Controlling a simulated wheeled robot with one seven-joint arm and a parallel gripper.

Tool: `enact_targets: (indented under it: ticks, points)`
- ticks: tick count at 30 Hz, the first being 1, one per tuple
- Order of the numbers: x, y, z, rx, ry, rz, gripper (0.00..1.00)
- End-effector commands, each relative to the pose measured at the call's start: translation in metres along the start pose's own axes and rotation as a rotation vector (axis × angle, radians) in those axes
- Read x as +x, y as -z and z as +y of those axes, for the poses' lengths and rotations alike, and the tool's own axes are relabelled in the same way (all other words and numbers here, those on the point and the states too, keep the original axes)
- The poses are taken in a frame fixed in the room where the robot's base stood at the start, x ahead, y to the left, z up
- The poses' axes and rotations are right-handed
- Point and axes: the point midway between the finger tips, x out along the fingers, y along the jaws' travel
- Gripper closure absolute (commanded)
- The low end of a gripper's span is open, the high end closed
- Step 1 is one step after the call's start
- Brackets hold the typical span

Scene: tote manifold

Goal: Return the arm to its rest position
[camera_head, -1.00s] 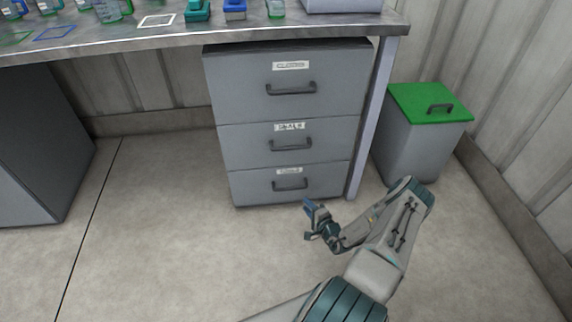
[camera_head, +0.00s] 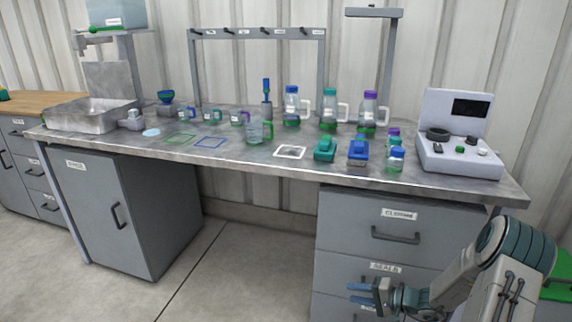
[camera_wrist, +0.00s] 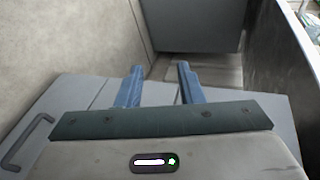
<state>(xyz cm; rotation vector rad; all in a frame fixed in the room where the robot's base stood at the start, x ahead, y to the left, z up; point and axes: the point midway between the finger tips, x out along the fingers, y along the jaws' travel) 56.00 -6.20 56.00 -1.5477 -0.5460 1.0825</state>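My gripper (camera_head: 365,292) is at the lower right of the head view, in front of the grey drawer unit (camera_head: 345,228) and below the table top. Its two blue fingers stand apart with nothing between them. In the wrist view the fingers of my gripper (camera_wrist: 158,86) are also apart and empty. My arm is bent and comes in from the lower right corner.
A grey cabinet (camera_head: 130,215) stands at left, a green-lidded bin (camera_head: 558,288) at right. The floor (camera_head: 235,275) between is clear.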

Motion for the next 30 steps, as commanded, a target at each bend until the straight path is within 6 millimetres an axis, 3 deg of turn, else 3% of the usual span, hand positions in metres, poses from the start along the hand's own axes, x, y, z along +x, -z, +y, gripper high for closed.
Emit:
enact_targets:
  ticks: [1, 12, 21, 30]
  points:
    - [-0.005, -0.011, -0.033, -0.027, -0.039, -0.049, 0.66]
    - [-0.039, -0.1, -0.167, -0.154, -0.363, -0.308, 0.66]
    - [-0.087, -0.167, -0.254, -0.278, -0.649, -0.378, 0.66]
    - [-0.148, -0.223, -0.326, -0.418, -0.902, -0.32, 0.66]
